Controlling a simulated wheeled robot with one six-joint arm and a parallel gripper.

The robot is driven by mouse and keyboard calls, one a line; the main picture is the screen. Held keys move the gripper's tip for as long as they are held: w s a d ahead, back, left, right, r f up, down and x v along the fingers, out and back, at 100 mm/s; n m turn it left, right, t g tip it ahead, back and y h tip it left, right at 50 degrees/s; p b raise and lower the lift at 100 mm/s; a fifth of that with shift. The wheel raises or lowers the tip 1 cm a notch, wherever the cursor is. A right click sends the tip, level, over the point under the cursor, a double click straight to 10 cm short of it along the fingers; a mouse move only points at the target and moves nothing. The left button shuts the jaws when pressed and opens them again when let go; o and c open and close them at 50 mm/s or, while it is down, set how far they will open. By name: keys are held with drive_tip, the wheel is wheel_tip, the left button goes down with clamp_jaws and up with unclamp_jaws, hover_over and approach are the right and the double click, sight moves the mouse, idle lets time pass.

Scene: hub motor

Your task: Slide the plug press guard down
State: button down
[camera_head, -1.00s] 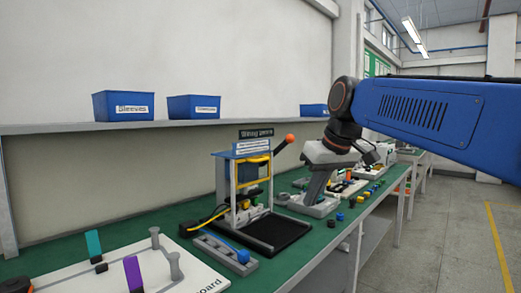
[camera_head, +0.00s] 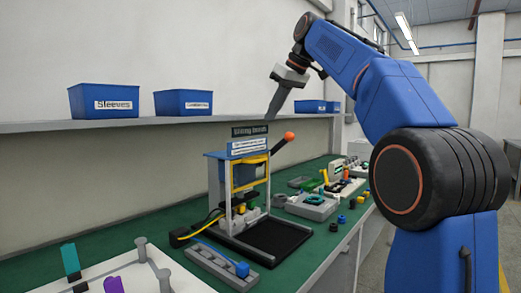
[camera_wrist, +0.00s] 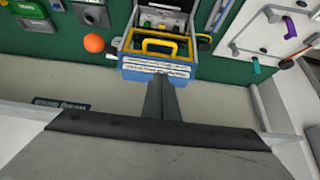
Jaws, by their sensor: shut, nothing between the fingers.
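The plug press (camera_head: 222,200) stands on the green bench, with a blue top, grey posts and a lever ending in an orange ball (camera_head: 289,136). Its yellow guard (camera_head: 267,168) sits high on the front, below the blue top; the wrist view also shows it as a yellow loop (camera_wrist: 160,41). My gripper (camera_head: 271,118) is shut and empty, pointing down above the press near its sign. In the wrist view its fingers (camera_wrist: 162,90) overlap the press's blue top; whether they touch it cannot be told.
A black tray (camera_head: 285,240) lies before the press. A grey block with a blue knob (camera_head: 242,269) is at its left front. Blue bins (camera_head: 103,100) stand on the shelf behind. A white board (camera_head: 130,275) is front left. Small fixtures (camera_head: 312,205) fill the bench to the right.

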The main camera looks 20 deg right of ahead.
drive_tip(key=x, duration=0.9)
approach(255, 173)
drive_tip(key=shift+s+a+r, duration=0.35)
drive_tip(key=shift+s+a, duration=0.05)
drive_tip(key=shift+a, duration=0.15)
drive_tip(key=shift+s+a+r, duration=0.3)
drive_tip(key=shift+s+a, duration=0.1)
drive_tip(key=shift+a, duration=0.15)
wheel_tip(255, 173, down, 11)
drive_tip(key=shift+f, duration=0.2)
